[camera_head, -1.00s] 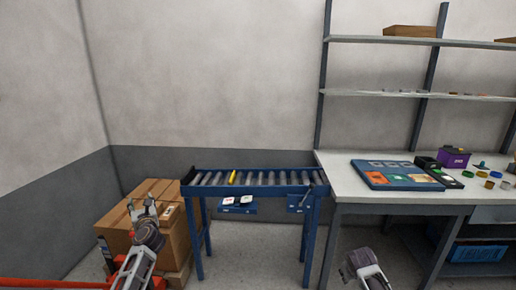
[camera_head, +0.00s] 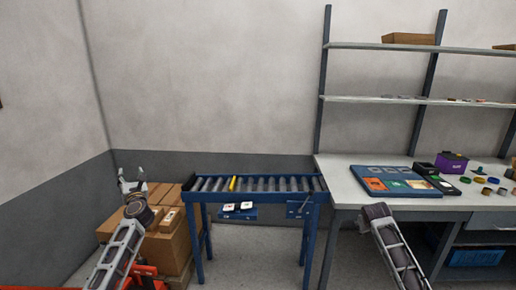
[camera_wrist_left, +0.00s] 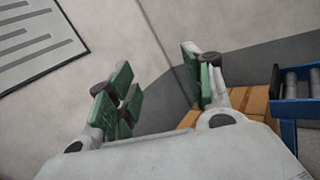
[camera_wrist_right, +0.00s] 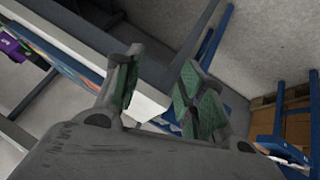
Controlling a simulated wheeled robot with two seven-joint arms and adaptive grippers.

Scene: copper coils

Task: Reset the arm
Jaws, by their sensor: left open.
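My left gripper (camera_head: 131,184) is raised in front of the wall, above the cardboard boxes at the left. In the left wrist view its green-padded fingers (camera_wrist_left: 157,72) are spread apart with nothing between them. My right arm (camera_head: 392,245) reaches up from the bottom, in front of the workbench's left end; its fingers cannot be made out in the head view. In the right wrist view the right gripper's green-padded fingers (camera_wrist_right: 160,72) stand apart and empty, with the bench edge and floor behind them.
A blue roller conveyor (camera_head: 258,196) with a yellow roller stands in the middle. Cardboard boxes (camera_head: 168,245) sit at its left. A workbench (camera_head: 345,190) at right carries a blue board (camera_head: 370,183), a purple bin (camera_head: 451,163) and small parts. Shelves (camera_head: 360,99) rise behind it.

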